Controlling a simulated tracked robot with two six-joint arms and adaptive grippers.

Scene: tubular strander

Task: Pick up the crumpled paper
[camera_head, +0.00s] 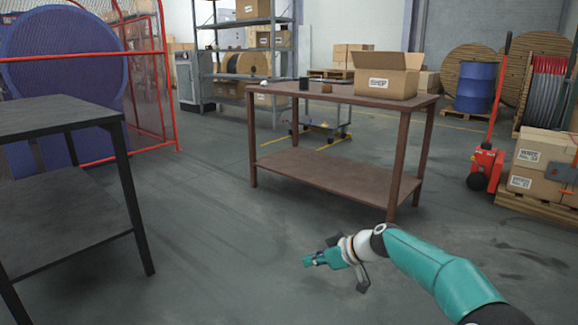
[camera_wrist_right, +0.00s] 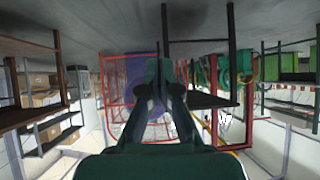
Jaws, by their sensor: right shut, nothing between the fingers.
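A small white lump (camera_head: 264,83), which looks like the crumpled paper, lies at the left end of the brown table's top (camera_head: 330,93) in the head view. It is too small there to show its folds. My right gripper (camera_head: 308,261) is low in front of the table, over the floor and well apart from the lump, pointing left. In the right wrist view my right gripper (camera_wrist_right: 160,70) is shut and empty, and I cannot make out the paper there. My left gripper is not in view.
A small dark object (camera_head: 304,83), a small brown object (camera_head: 327,88) and an open cardboard box (camera_head: 386,75) stand on the brown table. A black table (camera_head: 55,115) is at the left. A red pallet jack (camera_head: 487,165) is at the right. The floor between the tables is clear.

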